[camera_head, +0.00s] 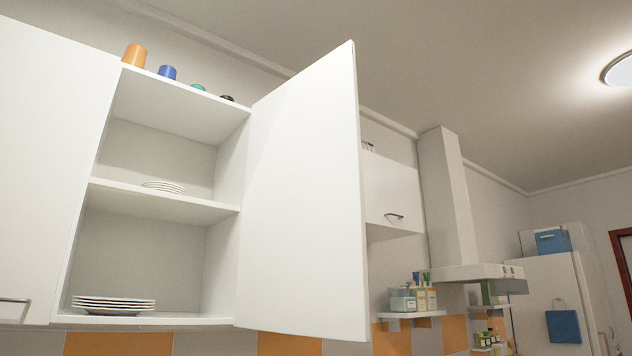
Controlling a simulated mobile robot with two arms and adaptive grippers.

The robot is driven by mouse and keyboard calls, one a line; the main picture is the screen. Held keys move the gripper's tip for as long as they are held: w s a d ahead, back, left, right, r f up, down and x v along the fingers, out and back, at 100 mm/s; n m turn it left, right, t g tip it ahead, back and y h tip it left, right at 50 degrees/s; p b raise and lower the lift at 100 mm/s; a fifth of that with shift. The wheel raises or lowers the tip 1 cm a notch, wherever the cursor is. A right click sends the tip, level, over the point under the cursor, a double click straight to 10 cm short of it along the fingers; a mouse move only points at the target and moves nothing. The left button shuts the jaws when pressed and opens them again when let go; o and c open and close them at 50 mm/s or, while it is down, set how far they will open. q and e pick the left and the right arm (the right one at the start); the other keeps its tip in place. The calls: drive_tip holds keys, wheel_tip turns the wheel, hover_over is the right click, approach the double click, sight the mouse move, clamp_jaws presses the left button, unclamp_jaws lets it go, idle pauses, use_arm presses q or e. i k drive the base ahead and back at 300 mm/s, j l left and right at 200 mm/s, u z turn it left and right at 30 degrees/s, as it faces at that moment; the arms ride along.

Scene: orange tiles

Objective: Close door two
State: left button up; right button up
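A white cabinet door (305,200) stands wide open in the middle of the head view, hinged on the right side of an open wall cabinet (164,207). Its inner face shows, and its free edge juts toward me. No handle shows on the visible side. Another white door (45,170) at the left is closed, with a metal handle (14,302) at its lower edge. No number shows on either door. Neither of my grippers is in view.
The cabinet holds stacked plates (113,305) on its bottom shelf and smaller plates (163,187) above. Cups, including an orange one (134,56), stand on top. Farther right are a closed small cabinet (392,195), a range hood (470,272) and a fridge (555,300).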

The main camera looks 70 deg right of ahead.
sight(302, 269)
drive_tip(key=k+l, duration=0.15)
drive_tip(key=l, duration=0.3)
drive_tip(key=k+l, duration=0.15)
drive_tip(key=l, duration=0.35)
drive_tip(key=k+l, duration=0.2)
drive_tip(key=l, duration=0.25)
drive_tip(key=k+l, duration=0.15)
drive_tip(key=l, duration=0.35)
drive_tip(key=k+l, duration=0.15)
drive_tip(key=l, duration=0.3)
drive_tip(key=k+l, duration=0.15)
drive_tip(key=l, duration=0.35)
drive_tip(key=k+l, duration=0.2)
drive_tip(key=l, duration=0.25)
drive_tip(key=k+l, duration=0.15)
drive_tip(key=l, duration=0.35)
drive_tip(key=l+u, duration=0.15)
drive_tip(key=i+l, duration=0.05)
